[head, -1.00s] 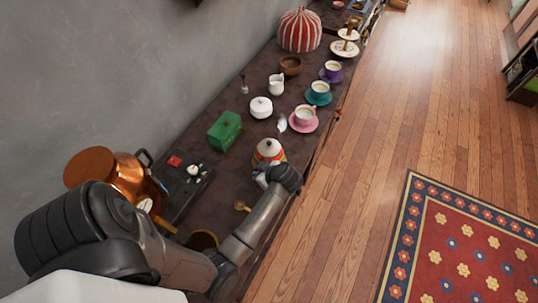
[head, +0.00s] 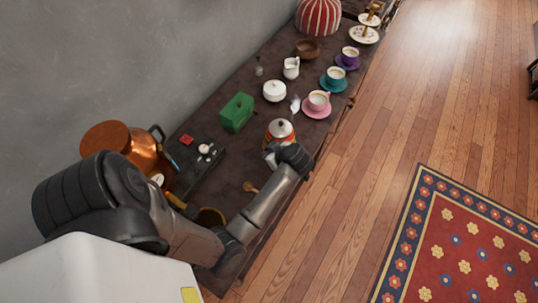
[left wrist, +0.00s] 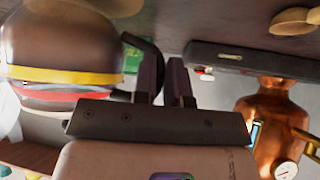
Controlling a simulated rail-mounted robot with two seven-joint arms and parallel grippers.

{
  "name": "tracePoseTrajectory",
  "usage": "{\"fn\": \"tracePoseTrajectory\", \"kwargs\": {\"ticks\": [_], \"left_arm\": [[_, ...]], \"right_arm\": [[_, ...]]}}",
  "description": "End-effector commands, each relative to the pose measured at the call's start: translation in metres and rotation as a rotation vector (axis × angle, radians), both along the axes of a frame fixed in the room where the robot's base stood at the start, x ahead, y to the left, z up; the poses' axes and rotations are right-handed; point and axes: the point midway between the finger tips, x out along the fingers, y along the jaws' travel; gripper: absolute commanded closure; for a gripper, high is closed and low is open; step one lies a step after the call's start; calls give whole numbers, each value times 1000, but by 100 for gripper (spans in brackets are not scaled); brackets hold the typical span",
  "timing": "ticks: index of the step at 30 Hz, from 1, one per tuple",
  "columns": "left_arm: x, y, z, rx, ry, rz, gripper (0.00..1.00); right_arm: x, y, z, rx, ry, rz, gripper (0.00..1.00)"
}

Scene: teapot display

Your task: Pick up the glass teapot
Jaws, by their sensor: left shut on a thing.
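The teapot (head: 279,129) has a pale rounded top, a dark knob and a red band. It stands near the front edge of the dark table in the head view. In the left wrist view, which looks upside down, its shiny body (left wrist: 65,55) with yellow and red bands fills the left side. My left gripper (head: 271,153) is at the near side of the teapot. In the left wrist view my left gripper (left wrist: 163,80) is shut on the teapot's dark handle (left wrist: 143,48). The fingers partly hide the handle. My right gripper is not in view.
Beyond the teapot stand a pink cup and saucer (head: 317,110), a white lidded bowl (head: 274,91) and a green box (head: 237,112). A copper vessel (head: 112,139) and a dark tray (head: 188,160) are to the left. A wooden spoon (head: 250,187) lies nearby.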

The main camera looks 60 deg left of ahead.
Motion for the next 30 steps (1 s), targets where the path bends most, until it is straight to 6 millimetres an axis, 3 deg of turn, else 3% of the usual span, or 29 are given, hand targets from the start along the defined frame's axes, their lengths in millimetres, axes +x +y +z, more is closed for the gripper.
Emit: {"fn": "tracePoseTrajectory", "kwargs": {"ticks": [15,30], "left_arm": [[1,1,47,5,-7,1,100],[1,1,73,5,-7,1,100]], "right_arm": [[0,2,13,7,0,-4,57],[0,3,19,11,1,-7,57]]}}
